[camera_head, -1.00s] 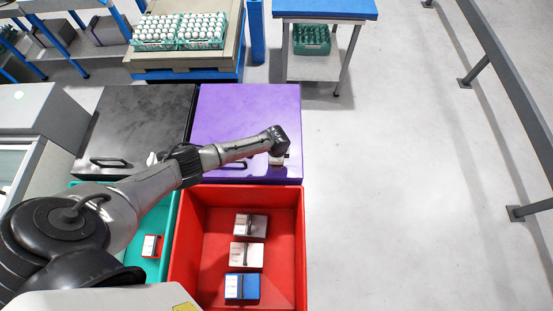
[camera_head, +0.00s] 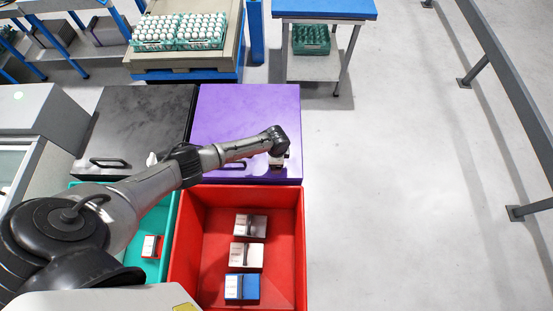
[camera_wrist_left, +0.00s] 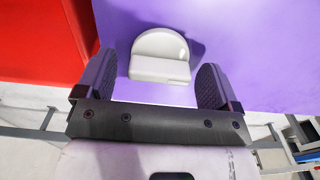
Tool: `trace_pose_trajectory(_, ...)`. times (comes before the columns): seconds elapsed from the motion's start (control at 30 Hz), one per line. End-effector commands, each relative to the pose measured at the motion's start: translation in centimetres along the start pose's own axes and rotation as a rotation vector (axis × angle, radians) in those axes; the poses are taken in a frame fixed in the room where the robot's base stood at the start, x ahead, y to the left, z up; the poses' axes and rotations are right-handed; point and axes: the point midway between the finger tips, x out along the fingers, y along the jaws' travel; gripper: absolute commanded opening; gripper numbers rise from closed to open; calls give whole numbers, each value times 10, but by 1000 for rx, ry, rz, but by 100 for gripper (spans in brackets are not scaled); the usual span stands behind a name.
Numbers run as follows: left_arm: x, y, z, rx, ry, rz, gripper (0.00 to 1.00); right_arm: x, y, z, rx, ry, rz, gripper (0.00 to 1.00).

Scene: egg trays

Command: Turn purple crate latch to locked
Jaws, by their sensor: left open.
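The purple crate (camera_head: 245,112) has a closed, flat purple lid and a dark handle at its front. In the left wrist view its purple surface (camera_wrist_left: 255,50) fills most of the upper picture. A white, round-topped latch (camera_wrist_left: 160,55) with a raised straight bar stands on that surface. My left gripper (camera_wrist_left: 157,62) is open, with one dark finger on each side of the latch and a visible gap to both. In the head view my left wrist is over the crate's front right corner and largely hides the latch. My right gripper is not in view.
A red bin (camera_head: 299,215) holding several small boxes is in front of the purple crate. A black crate (camera_head: 140,115) stands to its left, a teal bin (camera_head: 162,225) at front left. Egg trays (camera_head: 180,45) stand behind. The floor to the right is clear.

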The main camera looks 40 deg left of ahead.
Motion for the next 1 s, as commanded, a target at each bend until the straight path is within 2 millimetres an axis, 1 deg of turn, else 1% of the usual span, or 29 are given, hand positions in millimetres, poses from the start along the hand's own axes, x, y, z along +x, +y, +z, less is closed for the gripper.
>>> trace_pose_trajectory(0.07, -1, 0, 0, 0, 0, 0, 87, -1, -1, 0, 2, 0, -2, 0)
trace_pose_trajectory(0.17, -9, 0, 0, 0, 0, -1, 87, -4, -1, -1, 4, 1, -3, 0)
trace_pose_trajectory(0.27, -24, 0, 0, 0, 1, -1, 87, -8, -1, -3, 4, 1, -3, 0)
trace_pose_trajectory(0.5, -71, -1, 0, 2, 1, -2, 87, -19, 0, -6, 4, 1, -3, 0)
trace_pose_trajectory(0.7, -106, 0, 0, 1, 1, -2, 87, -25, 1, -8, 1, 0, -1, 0)
trace_pose_trajectory(0.9, -128, 0, 0, 1, 0, -1, 87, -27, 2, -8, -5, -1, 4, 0)
trace_pose_trajectory(1.0, -134, 0, 0, 1, 0, -1, 87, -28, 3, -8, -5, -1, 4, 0)
